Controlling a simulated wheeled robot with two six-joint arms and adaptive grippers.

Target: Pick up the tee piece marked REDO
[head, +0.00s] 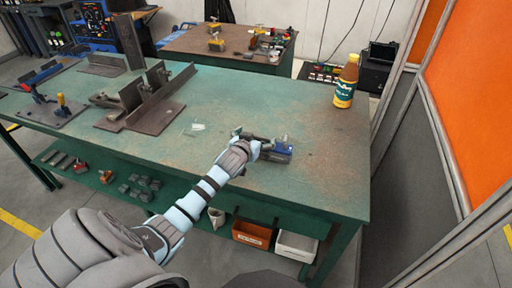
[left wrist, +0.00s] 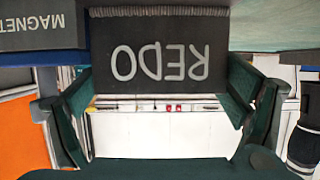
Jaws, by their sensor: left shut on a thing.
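The tee piece (left wrist: 155,88) is dark grey and carries the word REDO, which reads upside down in the left wrist view. It fills the gap between the two fingers of my left gripper (head: 254,147), which is shut on it. In the head view the gripper is at the front middle of the green table and hides most of the piece. A blue block (head: 280,149) is close by on the right. A label reading MAGNET (left wrist: 40,32) shows beside the piece in the left wrist view. I cannot tell whether the piece is clear of the table. My right gripper is not in view.
A long dark angle fixture (head: 150,100) and clamps (head: 55,108) occupy the left. A small clear piece (head: 197,127) lies left of my gripper. The table (head: 325,175) is bare at the right.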

